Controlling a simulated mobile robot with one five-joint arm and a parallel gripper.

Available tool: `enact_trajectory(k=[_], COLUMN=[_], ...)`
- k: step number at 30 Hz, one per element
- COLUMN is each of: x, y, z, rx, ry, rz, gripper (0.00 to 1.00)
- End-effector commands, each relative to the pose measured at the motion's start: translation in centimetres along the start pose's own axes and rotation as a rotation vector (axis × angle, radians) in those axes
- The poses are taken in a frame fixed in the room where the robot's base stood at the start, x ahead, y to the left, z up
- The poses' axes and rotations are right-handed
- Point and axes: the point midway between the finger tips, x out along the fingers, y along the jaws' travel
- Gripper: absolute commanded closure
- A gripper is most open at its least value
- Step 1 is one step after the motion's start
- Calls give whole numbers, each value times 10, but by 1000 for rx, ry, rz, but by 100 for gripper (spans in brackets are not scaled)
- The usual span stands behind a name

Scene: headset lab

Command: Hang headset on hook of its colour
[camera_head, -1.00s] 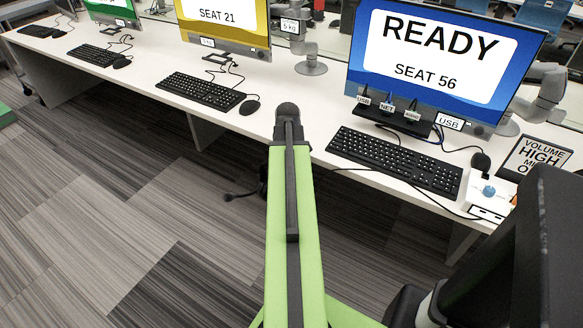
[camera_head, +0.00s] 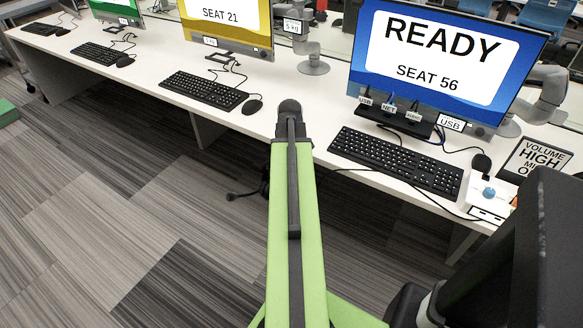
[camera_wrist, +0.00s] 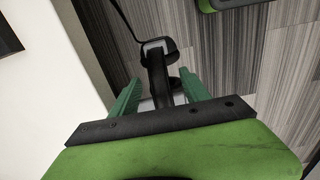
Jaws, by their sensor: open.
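In the wrist view my gripper (camera_wrist: 160,90) has its two green fingers apart. A black headset (camera_wrist: 157,70) shows beyond and between them, with a dark strap-like part, a grey square end and a thin boom running up to the left. I cannot tell whether the fingers touch it. In the head view part of the black headset (camera_head: 264,188), with its microphone boom, shows below the desk's front edge. My green arm hides the rest. The headset's colour marking cannot be made out, and no hook is plainly visible.
A long white desk (camera_head: 225,128) carries keyboards, mice and monitors. The blue monitor (camera_head: 440,60) reads READY, SEAT 56; the yellow monitor (camera_head: 225,22) reads SEAT 21; a green monitor (camera_head: 115,10) stands farther left.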

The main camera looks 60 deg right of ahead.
Motion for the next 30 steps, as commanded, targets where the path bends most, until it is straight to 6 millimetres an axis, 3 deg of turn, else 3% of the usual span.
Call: enact_trajectory(k=[1,18,23,30], x=[-16,-144,-162,-161], y=[0,0,0,0], z=[0,0,0,0], rx=[0,-1,-1,-1], ry=[0,0,0,0], rz=[0,0,0,0], gripper=[46,46,46,46])
